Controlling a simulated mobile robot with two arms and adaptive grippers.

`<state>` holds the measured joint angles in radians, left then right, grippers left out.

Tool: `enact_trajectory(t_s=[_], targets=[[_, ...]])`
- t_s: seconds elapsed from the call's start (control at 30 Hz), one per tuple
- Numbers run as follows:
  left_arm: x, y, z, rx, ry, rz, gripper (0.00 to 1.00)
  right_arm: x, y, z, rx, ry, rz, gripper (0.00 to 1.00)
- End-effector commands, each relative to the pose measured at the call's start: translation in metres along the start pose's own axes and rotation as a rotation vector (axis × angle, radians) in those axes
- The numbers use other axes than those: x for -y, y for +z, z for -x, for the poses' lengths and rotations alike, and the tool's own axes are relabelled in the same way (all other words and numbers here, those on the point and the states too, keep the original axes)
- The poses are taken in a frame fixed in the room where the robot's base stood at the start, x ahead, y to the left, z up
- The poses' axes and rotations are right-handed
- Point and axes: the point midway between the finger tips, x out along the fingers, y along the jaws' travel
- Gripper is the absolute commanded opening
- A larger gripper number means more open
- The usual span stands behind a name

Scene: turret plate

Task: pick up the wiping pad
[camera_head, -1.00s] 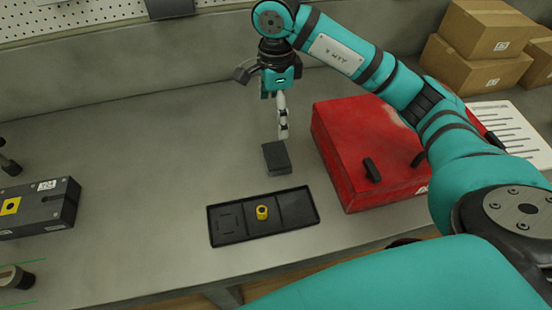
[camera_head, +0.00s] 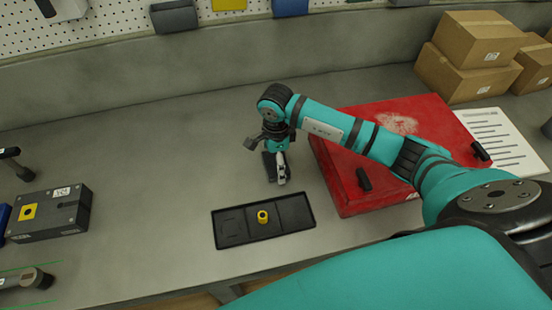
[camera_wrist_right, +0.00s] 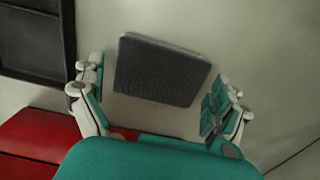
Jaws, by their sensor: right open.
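The wiping pad (camera_wrist_right: 162,72) is a dark grey block with a textured face. In the right wrist view it lies on the bench between and just beyond the fingers of my right gripper (camera_wrist_right: 158,100), which are spread apart and empty. In the head view my right gripper (camera_head: 279,177) is low over the bench, pointing down at the pad (camera_head: 269,164), which is mostly hidden behind it. Whether the fingers touch the pad cannot be seen. My left gripper does not show.
A black tray (camera_head: 236,239) with a yellow cylinder (camera_head: 262,216) lies in front of the gripper. A red case (camera_head: 345,190) stands close on the right. A dark grey block fixture (camera_head: 50,215) is at the left. The bench between fixture and gripper is clear.

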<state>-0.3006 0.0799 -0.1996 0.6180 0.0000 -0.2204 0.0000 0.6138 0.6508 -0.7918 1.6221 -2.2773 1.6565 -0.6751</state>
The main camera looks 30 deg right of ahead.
Motion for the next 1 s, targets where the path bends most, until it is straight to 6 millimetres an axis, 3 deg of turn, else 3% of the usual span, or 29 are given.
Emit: enact_trajectory(t_s=[0.3, 0.6, 0.87, 1.0], targets=[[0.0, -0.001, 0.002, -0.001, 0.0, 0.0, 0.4, 0.0, 0.0, -0.008, 0.0, -0.001, 0.001, 1.0], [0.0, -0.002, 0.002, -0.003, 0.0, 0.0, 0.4, 0.0, 0.0, -0.008, -0.001, -0.001, 0.0, 0.62], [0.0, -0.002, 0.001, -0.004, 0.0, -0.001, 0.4, 0.0, 0.0, -0.006, 0.0, -0.002, 0.0, 0.62], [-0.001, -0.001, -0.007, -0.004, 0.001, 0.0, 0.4, 0.002, 0.0, 0.009, 0.0, -0.006, 0.001, 0.62]])
